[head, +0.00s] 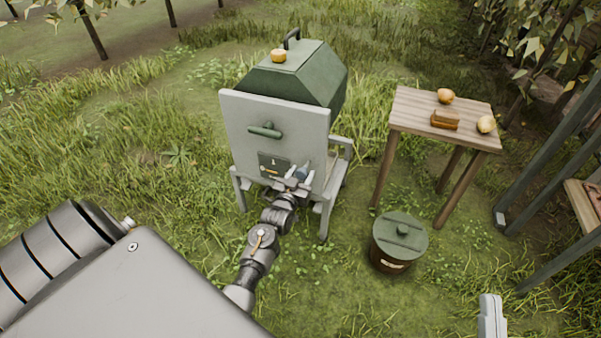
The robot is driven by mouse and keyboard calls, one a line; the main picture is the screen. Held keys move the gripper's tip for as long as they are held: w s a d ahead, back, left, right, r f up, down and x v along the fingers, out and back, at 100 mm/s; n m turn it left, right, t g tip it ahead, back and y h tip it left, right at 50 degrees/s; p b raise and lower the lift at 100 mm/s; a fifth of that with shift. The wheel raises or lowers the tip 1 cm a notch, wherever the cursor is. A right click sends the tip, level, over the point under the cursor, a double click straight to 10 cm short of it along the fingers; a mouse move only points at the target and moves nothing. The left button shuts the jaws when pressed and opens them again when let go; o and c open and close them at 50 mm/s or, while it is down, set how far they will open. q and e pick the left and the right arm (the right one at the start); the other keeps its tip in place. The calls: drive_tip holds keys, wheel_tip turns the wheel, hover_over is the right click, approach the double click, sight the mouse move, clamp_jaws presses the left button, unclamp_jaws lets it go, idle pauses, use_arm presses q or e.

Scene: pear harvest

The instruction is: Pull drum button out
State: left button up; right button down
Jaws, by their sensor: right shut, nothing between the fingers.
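A pale grey cabinet (250,118) with a green hood (318,78) stands on the grass. Its front has a green bar handle (264,131) and a small dark panel (272,162) marked 1. A small blue-grey knob (303,171), perhaps the drum button, shows right of the panel. My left gripper (297,182) is at the cabinet's lower front, right by this knob. Its fingers are too small to tell whether they hold it. My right gripper (490,312) is shut and empty at the bottom right, away from the cabinet.
A wooden table (415,105) right of the cabinet holds two round fruits (445,96) and a small brown block (445,119). A lidded bin (400,240) stands on the grass in front of it. A metal frame (560,160) stands at the far right. Grass left of the cabinet is open.

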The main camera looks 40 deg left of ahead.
sight(301, 175)
use_arm(q)
drive_tip(key=shift+o, duration=0.7)
drive_tip(key=shift+r, duration=0.2)
drive_tip(key=shift+s+d, duration=0.1)
drive_tip(key=shift+s, duration=0.1)
drive_tip(key=p+v, duration=0.1)
drive_tip(key=v, duration=0.3)
drive_tip(key=shift+s, duration=0.15)
drive_tip(key=p+v, duration=0.1)
drive_tip(key=v, duration=0.5)
use_arm(e)
wheel_tip(301, 175, down, 6)
drive_tip(key=w+g+h, duration=0.1)
drive_tip(key=g+h, duration=0.2)
drive_tip(key=g, duration=0.1)
drive_tip(key=shift+d+f+m, duration=0.15)
drive_tip(key=shift+d+m, duration=0.15)
drive_tip(key=shift+d, duration=0.1)
drive_tip(key=shift+w, duration=0.1)
